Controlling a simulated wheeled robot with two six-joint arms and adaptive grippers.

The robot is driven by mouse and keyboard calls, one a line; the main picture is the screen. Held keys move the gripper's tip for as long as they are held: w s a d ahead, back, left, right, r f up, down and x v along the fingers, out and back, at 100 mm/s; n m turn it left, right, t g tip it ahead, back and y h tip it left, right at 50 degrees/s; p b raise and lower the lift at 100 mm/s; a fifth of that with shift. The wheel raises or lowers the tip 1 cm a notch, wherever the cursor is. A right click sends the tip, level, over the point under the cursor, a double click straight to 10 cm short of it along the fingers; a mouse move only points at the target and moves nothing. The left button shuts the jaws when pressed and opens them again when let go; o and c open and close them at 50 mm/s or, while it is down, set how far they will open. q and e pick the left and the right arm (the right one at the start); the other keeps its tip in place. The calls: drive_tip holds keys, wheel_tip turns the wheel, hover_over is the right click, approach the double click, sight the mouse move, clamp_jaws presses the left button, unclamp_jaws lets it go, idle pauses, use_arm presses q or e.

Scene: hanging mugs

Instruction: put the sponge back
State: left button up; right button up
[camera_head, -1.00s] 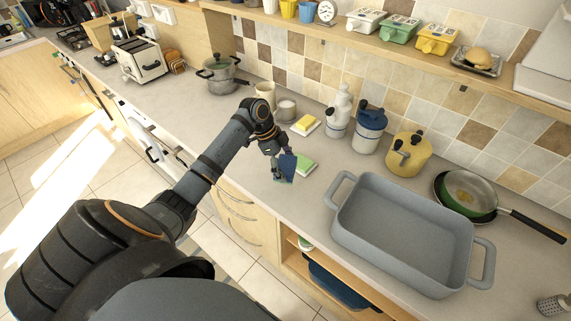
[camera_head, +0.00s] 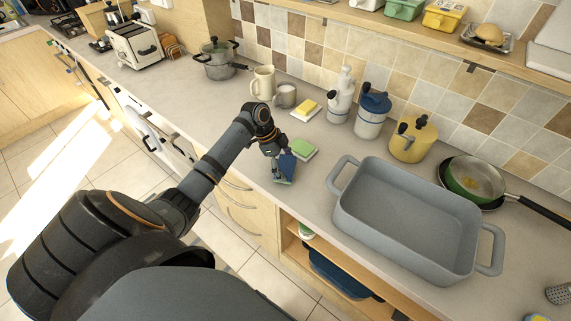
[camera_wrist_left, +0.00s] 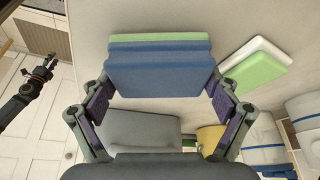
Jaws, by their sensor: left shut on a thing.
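My left gripper (camera_head: 283,172) is shut on a blue sponge with a green layer (camera_head: 286,163), just above or at the counter; whether it touches is unclear. In the left wrist view the blue sponge (camera_wrist_left: 160,72) sits between the two fingers of the left gripper (camera_wrist_left: 162,95). A green and white sponge (camera_head: 303,148) lies on the counter just behind it, and also shows in the wrist view (camera_wrist_left: 258,72). A yellow and white sponge (camera_head: 305,109) lies further back. What seems to be my right gripper (camera_wrist_left: 47,66) is small at the wrist view's left.
A grey roasting dish (camera_head: 480,270) stands right of the gripper. Behind are mugs (camera_head: 286,96), a white bottle (camera_head: 341,95), a blue and white jar (camera_head: 371,116) and a yellow pot (camera_head: 413,139). The counter (camera_head: 215,115) left of the gripper is clear.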

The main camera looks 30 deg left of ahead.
use_arm(q)
drive_tip(key=shift+f, duration=0.4)
drive_tip(key=o, duration=0.9)
drive_tip(key=shift+c, duration=0.2)
drive_tip(key=shift+r, duration=0.1)
drive_tip(key=v, duration=1.2)
